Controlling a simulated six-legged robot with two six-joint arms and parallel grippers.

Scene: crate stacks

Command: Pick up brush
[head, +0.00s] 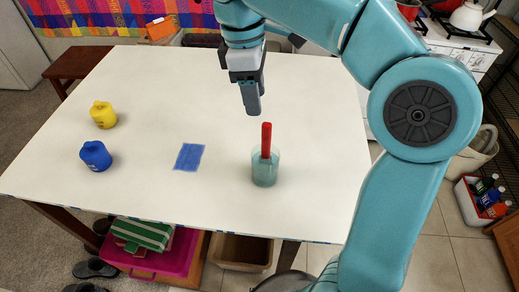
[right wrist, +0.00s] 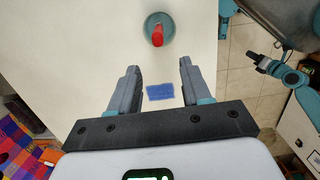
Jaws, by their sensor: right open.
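The brush shows as a red handle (head: 266,140) standing up out of a translucent teal cup (head: 265,171) on the white table. In the right wrist view the red handle (right wrist: 158,37) and the cup (right wrist: 150,20) lie ahead of the fingers, near the top of the picture. My right gripper (head: 252,108) is above the table, a little above and left of the handle in the head view. Its two fingers (right wrist: 158,85) are apart with nothing between them. The brush's lower end is blurred inside the cup. My left gripper is not in the head view.
A blue square (head: 189,157) lies flat on the white table (head: 190,90). A yellow pot (head: 103,114) and a blue pot (head: 95,156) stand at the left. The table around the cup is clear. A stove (head: 460,40) stands beyond the table at the right.

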